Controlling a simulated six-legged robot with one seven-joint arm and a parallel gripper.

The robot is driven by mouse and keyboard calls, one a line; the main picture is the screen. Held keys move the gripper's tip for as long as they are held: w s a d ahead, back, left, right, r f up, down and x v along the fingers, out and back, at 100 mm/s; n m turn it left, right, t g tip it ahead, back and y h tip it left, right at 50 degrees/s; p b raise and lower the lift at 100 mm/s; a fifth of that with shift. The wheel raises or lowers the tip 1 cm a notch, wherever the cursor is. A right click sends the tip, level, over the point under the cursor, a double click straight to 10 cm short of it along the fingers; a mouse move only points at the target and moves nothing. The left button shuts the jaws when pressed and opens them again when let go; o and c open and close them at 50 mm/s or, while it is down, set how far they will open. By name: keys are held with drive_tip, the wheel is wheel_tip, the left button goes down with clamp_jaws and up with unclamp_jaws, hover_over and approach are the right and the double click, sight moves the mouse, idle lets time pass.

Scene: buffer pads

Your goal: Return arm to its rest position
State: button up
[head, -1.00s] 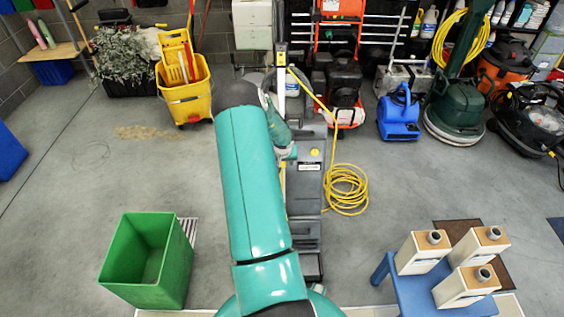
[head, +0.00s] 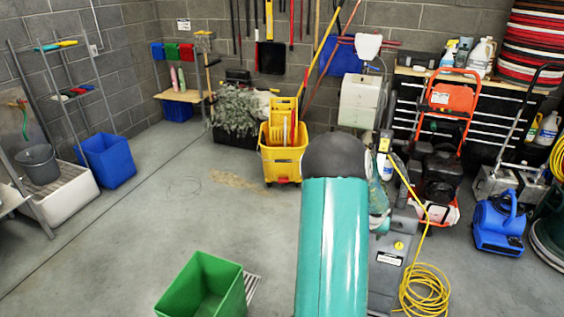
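My arm (head: 332,245) rises from the bottom edge, right of centre, as a teal link ending in a dark rounded joint (head: 335,158). A smaller teal part of the arm (head: 378,198) shows just right of that joint, partly hidden behind it. I cannot make out my gripper or its fingers in the head view, nor anything held.
A green open bin (head: 236,287) stands on the floor left of my arm. A yellow mop bucket (head: 282,163) is behind. A grey floor machine (head: 386,277) with yellow cable (head: 426,290) is at right. Open floor lies left, before a blue bin (head: 107,161).

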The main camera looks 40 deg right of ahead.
drive_tip(key=w+a+r+n+t+y, duration=0.1)
drive_tip(key=w+a+r+n, duration=0.1)
drive_tip(key=w+a+r, duration=0.6)
drive_tip(key=w+a+r+n+t+y, duration=0.15)
drive_tip(key=w+a+r, duration=0.4)
drive_tip(key=a, duration=0.55)
drive_tip(key=a+r+n+y, duration=0.1)
drive_tip(key=a+r+n, duration=0.1)
drive_tip(key=a+r, duration=0.5)
drive_tip(key=a+r+n, duration=0.2)
drive_tip(key=a+r, duration=0.1)
drive_tip(key=a, duration=0.7)
drive_tip(key=s+a+r+n, duration=0.2)
drive_tip(key=s+a, duration=0.4)
drive_tip(key=a, duration=0.3)
drive_tip(key=s+a+r+n+t, duration=0.1)
drive_tip(key=s+a+r+n, duration=0.2)
drive_tip(key=s+a, duration=0.3)
drive_tip(key=a, duration=0.4)
drive_tip(key=shift+s+r, duration=0.25)
drive_tip(key=shift+s, duration=0.05)
drive_tip(key=shift+c, duration=0.5)
